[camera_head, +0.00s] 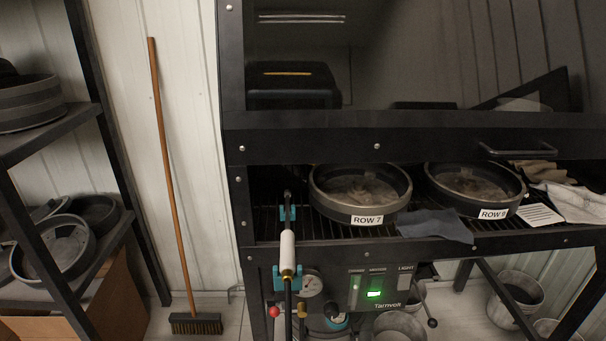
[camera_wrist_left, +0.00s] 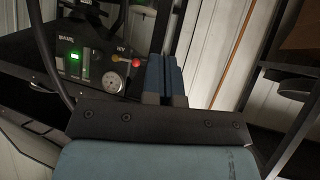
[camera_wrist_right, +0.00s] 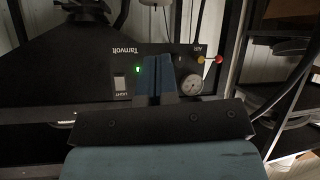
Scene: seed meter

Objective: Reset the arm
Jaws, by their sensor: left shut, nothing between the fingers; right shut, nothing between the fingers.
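My left gripper (camera_wrist_left: 163,62) shows in the left wrist view as two blue fingers held together, with nothing between them. It points toward the cabinet's control panel (camera_wrist_left: 85,72), and the gauge is just left of the fingertips. My right gripper (camera_wrist_right: 157,62) shows in the right wrist view, also shut and empty, in front of the panel marked Tarnvolt (camera_wrist_right: 120,65). Neither gripper shows in the head view. How far the fingertips are from the panel is hard to tell.
Two round pans labelled ROW 7 (camera_head: 335,212) and ROW 8 (camera_head: 504,203) sit on the cabinet's grate, beside a grey cloth (camera_head: 434,225). A wand with a white grip (camera_head: 287,250) hangs in teal clips at the front. A broom (camera_head: 172,180) and shelving (camera_head: 80,130) stand left.

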